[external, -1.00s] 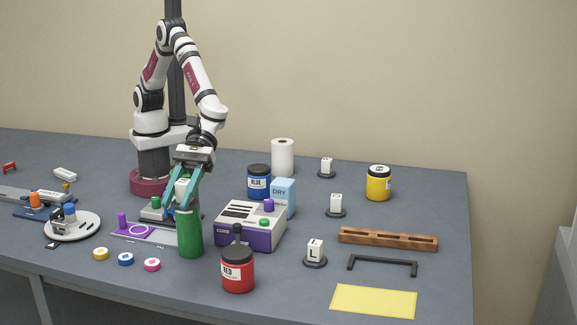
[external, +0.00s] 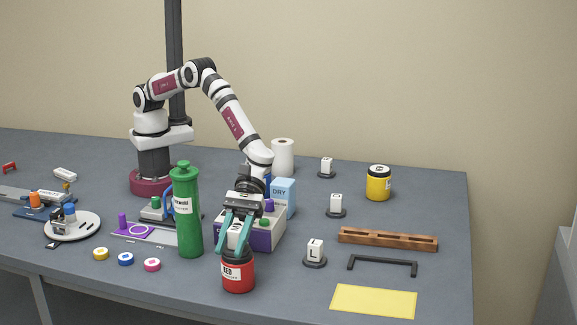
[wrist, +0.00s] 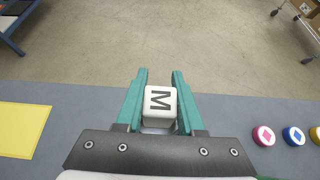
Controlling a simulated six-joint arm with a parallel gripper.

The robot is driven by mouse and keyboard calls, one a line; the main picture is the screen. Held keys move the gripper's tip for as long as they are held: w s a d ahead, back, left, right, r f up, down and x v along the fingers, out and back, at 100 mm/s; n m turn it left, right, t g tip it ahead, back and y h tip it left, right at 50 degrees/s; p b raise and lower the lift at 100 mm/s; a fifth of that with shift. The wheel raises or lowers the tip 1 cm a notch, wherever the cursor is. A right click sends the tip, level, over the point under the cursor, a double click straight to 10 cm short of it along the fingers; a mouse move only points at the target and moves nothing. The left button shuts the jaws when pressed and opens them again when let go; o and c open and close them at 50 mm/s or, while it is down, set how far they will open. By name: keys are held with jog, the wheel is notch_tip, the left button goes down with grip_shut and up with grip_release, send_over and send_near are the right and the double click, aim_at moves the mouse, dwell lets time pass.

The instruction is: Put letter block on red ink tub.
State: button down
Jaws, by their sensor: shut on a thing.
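My gripper (external: 236,247) is over the red ink tub (external: 238,276) in the external view, fingers pointing down. The tub is hidden in the wrist view. Another white block marked L (external: 315,250) stands on a dark round base to the right of the tub.
A tall green bottle (external: 188,220) stands close left of my gripper. A purple and white box (external: 262,232) is right behind it. A yellow sheet (external: 373,301), a black handle (external: 383,263) and a wooden rack (external: 388,239) lie to the right. Small colored discs (external: 126,259) lie left.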

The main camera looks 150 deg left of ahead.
jog(key=c, duration=0.5)
grip_release()
jog(key=shift+a+r, duration=0.1)
jog(key=shift+r, duration=0.15)
jog(key=v, duration=1.1)
jog(key=shift+s+a+r, duration=0.15)
jog(key=shift+s+a, duration=0.05)
jog(key=shift+s, duration=0.1)
